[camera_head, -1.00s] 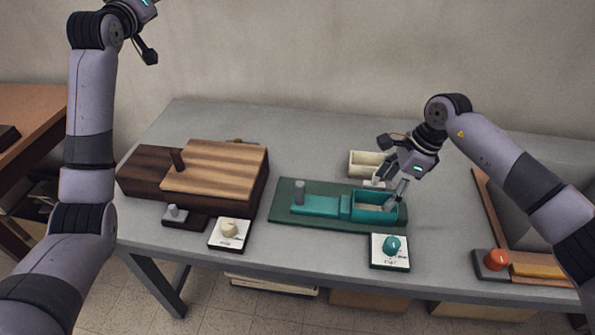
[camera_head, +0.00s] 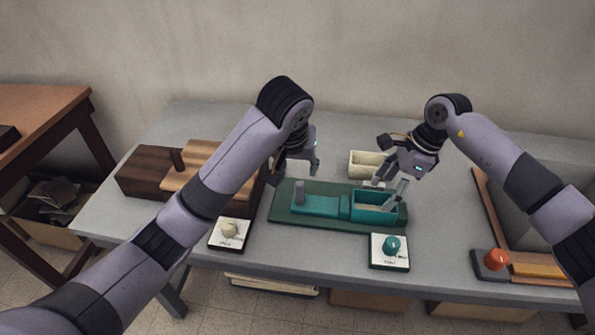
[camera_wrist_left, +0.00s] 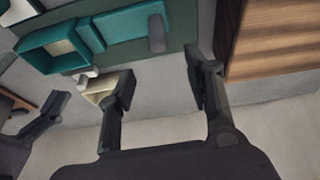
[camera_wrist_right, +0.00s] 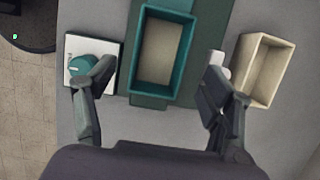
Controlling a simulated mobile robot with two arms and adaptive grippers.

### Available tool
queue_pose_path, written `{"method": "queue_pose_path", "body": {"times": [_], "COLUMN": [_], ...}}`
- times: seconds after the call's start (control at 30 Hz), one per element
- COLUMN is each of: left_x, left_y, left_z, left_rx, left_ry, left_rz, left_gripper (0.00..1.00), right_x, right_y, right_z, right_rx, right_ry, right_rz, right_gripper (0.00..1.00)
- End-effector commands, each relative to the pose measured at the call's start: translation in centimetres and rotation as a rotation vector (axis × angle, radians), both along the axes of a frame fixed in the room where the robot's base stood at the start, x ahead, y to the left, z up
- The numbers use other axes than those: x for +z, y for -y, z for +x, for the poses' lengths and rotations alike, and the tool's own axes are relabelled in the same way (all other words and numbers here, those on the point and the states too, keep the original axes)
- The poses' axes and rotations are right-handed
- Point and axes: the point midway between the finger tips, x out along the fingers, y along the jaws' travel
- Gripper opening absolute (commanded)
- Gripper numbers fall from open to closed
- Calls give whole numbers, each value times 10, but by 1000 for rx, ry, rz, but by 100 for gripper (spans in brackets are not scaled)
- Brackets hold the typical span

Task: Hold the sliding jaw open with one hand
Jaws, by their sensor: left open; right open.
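A dark green base (camera_head: 283,217) on the grey table carries a teal slide (camera_head: 318,206) with an upright grey post (camera_head: 299,190) at its left end. A teal open box (camera_head: 378,212) is at its right end. I cannot tell for sure which part is the sliding jaw. My left gripper (camera_head: 296,171) is open and empty, above and behind the post; the post (camera_wrist_left: 157,34) shows beyond its fingers in the left wrist view. My right gripper (camera_head: 391,184) is open over the teal box, whose empty inside (camera_wrist_right: 160,50) shows between its fingers in the right wrist view.
A cream open box (camera_head: 364,158) lies behind the base. A teal knob (camera_head: 391,244) on a white card stands in front. A striped wooden box (camera_head: 188,172) is at left, partly hidden by my left arm. A red knob (camera_head: 496,259) is at right.

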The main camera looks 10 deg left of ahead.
Motion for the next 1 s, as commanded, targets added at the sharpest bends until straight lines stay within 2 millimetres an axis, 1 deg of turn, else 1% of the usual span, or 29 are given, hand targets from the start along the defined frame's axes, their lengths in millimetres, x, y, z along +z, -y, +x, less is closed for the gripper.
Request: {"method": "queue_pose_path", "body": {"times": [0.07, 0.17, 0.5, 0.6, 0.7, 0.8, 1.0], "left_x": [-7, -18, -77, -90, -98, -102, -102], "left_y": [2, 3, 3, 3, 3, 3, 3], "left_z": [-7, -7, 14, 19, 23, 24, 25], "left_rx": [-8, -10, -10, -10, -10, -11, -11], "left_ry": [-24, -36, -37, -35, -34, -32, -32], "left_rz": [17, 25, 24, 23, 23, 23, 23], "left_gripper": [47, 47, 47, 47, 47, 47, 47], "right_x": [0, 0, 0, 0, 0, 0, 0], "right_y": [0, 0, 0, 0, 0, 0, 0], "right_z": [0, 0, 0, 0, 0, 0, 0], "right_rx": [0, 0, 0, 0, 0, 0, 0], "right_ry": [0, 0, 0, 0, 0, 0, 0], "right_rz": [0, 0, 0, 0, 0, 0, 0], "right_gripper": [75, 75, 75, 75, 75, 75, 75]}}
